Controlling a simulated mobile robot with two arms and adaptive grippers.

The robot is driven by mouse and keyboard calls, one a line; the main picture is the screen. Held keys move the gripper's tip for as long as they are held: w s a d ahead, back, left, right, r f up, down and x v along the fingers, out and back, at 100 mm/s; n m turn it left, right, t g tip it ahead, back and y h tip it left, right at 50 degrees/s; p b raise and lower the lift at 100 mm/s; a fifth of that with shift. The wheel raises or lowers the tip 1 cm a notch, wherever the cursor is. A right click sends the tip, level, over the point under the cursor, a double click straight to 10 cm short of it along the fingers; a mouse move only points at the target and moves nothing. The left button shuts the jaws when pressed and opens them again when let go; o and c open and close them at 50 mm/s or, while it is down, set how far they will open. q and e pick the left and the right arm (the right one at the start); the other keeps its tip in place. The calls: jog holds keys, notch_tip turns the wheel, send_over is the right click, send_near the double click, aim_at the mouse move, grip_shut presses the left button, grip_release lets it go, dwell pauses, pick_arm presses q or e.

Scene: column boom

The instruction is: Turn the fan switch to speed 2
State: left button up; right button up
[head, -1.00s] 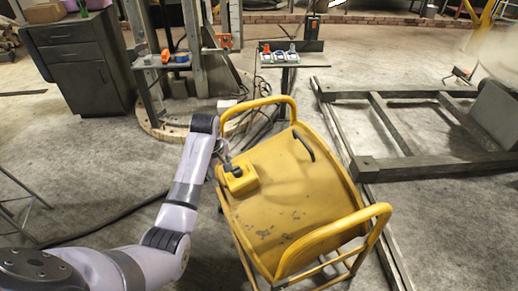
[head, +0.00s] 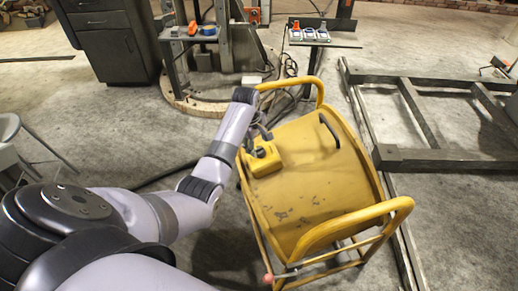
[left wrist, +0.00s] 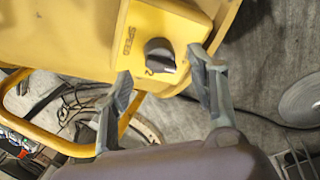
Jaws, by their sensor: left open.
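The yellow drum fan (head: 300,185) stands in a tubular frame, with a yellow switch box (head: 264,162) on its upper left. In the left wrist view the box front (left wrist: 140,22) carries the word SPEED and a dark round knob (left wrist: 158,54) with a raised grip. A digit 2 is printed at the knob's lower left edge; other marks are hidden or unreadable. My left gripper (left wrist: 160,68) is open, one finger on each side of the knob, with gaps visible. In the head view the gripper (head: 258,132) is small beside the box. My right gripper is not in view.
Metal frame rails (head: 430,157) lie on the floor to the right. A dark cabinet (head: 112,45) and a small stand with coloured items (head: 310,34) are behind. A metal stool (head: 15,130) stands at left.

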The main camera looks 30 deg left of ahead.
aim_at(259, 148)
pick_arm(q)
jog(key=x, duration=0.4)
jog(key=shift+w+f, duration=0.1)
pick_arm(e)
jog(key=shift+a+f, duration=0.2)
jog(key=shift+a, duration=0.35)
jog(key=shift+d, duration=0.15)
pick_arm(q)
jog(key=shift+c, duration=1.2)
jog(key=c, duration=0.9)
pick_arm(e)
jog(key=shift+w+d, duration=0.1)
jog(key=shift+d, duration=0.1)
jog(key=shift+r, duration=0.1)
